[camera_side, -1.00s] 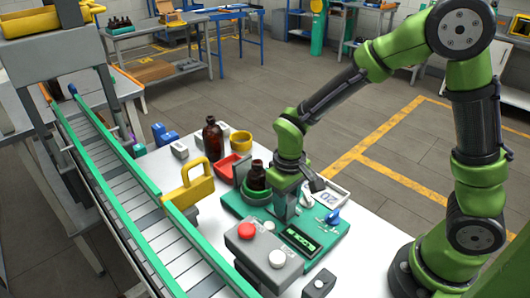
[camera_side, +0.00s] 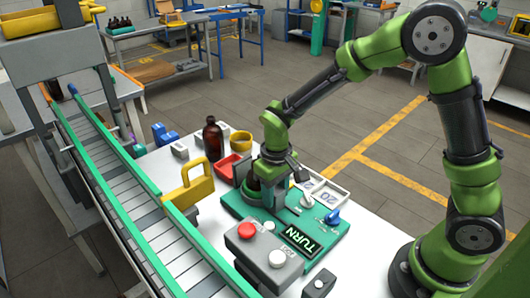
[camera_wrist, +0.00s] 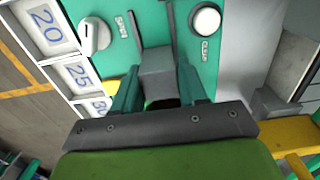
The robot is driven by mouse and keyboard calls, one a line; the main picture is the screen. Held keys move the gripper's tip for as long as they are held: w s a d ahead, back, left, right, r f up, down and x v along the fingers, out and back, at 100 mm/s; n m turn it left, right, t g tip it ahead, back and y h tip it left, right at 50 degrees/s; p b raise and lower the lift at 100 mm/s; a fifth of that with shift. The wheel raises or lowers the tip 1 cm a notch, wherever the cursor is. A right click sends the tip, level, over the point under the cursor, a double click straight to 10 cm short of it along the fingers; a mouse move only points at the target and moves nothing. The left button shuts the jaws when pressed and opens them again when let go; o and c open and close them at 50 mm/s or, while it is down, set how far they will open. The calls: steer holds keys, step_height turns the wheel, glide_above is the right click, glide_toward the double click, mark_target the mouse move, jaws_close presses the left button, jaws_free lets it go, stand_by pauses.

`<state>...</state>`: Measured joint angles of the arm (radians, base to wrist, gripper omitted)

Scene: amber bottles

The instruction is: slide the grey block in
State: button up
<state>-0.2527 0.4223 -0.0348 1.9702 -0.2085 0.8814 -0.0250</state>
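The grey block (camera_wrist: 158,72) shows in the wrist view between the two teal fingers of my gripper (camera_wrist: 160,92). Both fingers lie against its sides. In the side view my gripper (camera_side: 273,198) is low over the teal station (camera_side: 230,207), close beside the dark amber bottle (camera_side: 252,184) there. My gripper and wrist hide most of that bottle and the block in the side view. The station's display (camera_side: 301,240) reads TURN. A blue knob (camera_side: 332,216) sits at the station's right side.
A white knob (camera_wrist: 95,36) and white round button (camera_wrist: 206,20) flank the block in the wrist view. Number cards (camera_wrist: 72,75) lie in a white tray. A grey box with red button (camera_side: 246,230) stands in front. Another amber bottle (camera_side: 213,139) and yellow-handled piece (camera_side: 190,186) stand left.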

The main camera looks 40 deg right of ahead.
steer(key=o, duration=0.3)
steer(key=shift+w, duration=0.15)
steer(key=shift+o, duration=0.2)
steer(key=shift+r, duration=0.1)
step_height(320, 180, up, 17)
steer(key=s+d+r+m+t+y, duration=0.1)
steer(key=s+d+m+t, duration=0.1)
steer(key=s, duration=0.5)
steer(key=s+d+r+m+t+y, duration=0.1)
steer(key=s+d+m+t, duration=0.1)
steer(key=s+t, duration=0.3)
steer(key=shift+s+d+r, duration=0.2)
steer(key=shift+s+d, duration=0.4)
steer(key=shift+s, duration=0.4)
